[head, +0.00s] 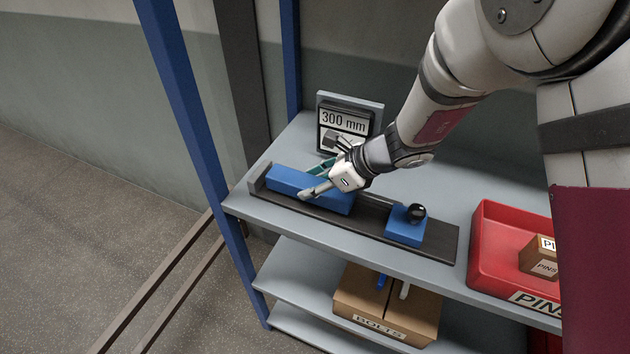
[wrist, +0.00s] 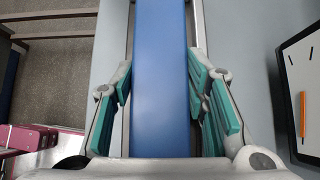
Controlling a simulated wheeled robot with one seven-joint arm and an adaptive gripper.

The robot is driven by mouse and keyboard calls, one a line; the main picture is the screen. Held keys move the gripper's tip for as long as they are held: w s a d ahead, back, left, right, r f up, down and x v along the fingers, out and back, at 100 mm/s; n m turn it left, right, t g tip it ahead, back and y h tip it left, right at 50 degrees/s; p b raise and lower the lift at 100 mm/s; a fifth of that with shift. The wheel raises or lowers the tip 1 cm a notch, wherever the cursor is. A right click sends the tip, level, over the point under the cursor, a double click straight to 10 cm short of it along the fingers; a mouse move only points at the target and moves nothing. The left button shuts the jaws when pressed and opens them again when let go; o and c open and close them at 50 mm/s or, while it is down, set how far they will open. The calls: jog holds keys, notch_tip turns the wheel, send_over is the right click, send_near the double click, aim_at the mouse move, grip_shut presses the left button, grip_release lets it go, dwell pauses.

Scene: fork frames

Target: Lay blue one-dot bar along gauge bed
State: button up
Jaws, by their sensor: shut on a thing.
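The blue bar (head: 290,180) lies lengthwise along the dark gauge bed (head: 372,218), its left end close to the raised end stop. I cannot tell whether it rests fully on the bed or is held just above it. No dot shows on its visible faces. My gripper (head: 325,182) is shut on the bar near its right part, with a finger on each side. In the wrist view the bar (wrist: 160,40) runs straight between the green-padded fingers (wrist: 163,100). A blue sliding block (head: 403,232) with a black knob sits on the bed farther right, apart from the bar.
A 300 mm sign (head: 343,120) stands behind the bed on the grey shelf (head: 460,185). A red PINS tray (head: 490,262) with small boxes is at the right. A blue post (head: 185,100) rises at the left. A BOLTS carton (head: 375,305) stands on the shelf below.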

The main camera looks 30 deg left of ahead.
jog(key=shift+f, duration=0.6)
jog(key=o, duration=1.5)
jog(key=shift+w, duration=0.1)
